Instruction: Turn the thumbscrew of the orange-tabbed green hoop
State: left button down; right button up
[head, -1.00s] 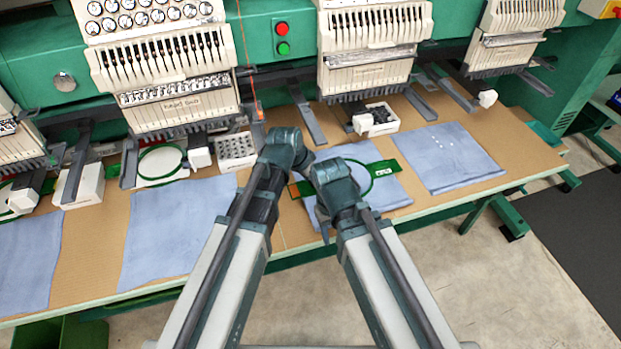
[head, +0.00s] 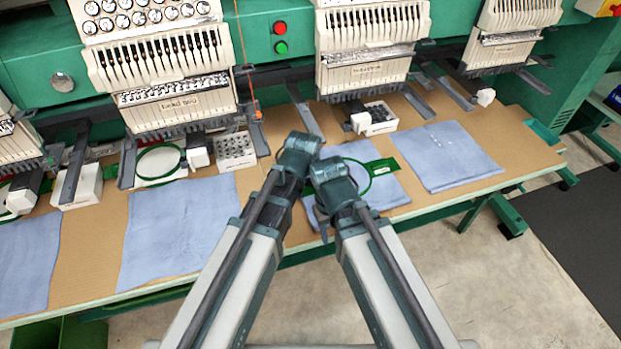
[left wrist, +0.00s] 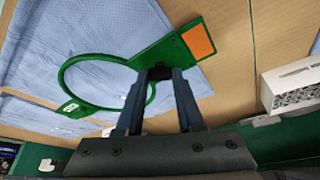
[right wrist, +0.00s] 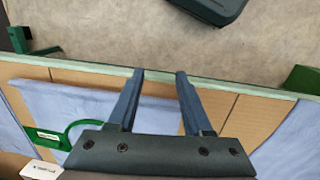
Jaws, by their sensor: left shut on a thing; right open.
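The green hoop (head: 383,165) lies on a blue cloth on the table, partly hidden by my arms in the head view. In the left wrist view its ring (left wrist: 63,78) and a green tab with an orange patch (left wrist: 198,39) show. My left gripper (left wrist: 159,74) is closed on the dark thumbscrew (left wrist: 158,71) between ring and orange tab; the fingers hide most of the screw. My right gripper (right wrist: 160,74) is open and empty above the table's front edge, apart from the hoop, whose ring (right wrist: 78,126) shows at left in the right wrist view.
Embroidery heads (head: 370,50) hang over the back of the table (head: 100,240). Another green hoop (head: 183,160) and boxes (head: 236,150) stand behind. Folded blue cloths (head: 445,155) lie on both sides. Open floor (head: 500,290) is in front.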

dwell(0.3)
pick_arm(q)
jog(key=c, duration=0.5)
grip_release()
jog(key=shift+p+v, duration=0.9)
jog(key=p+v, duration=1.1)
jog(key=v, duration=0.1)
jog(key=shift+d, duration=0.1)
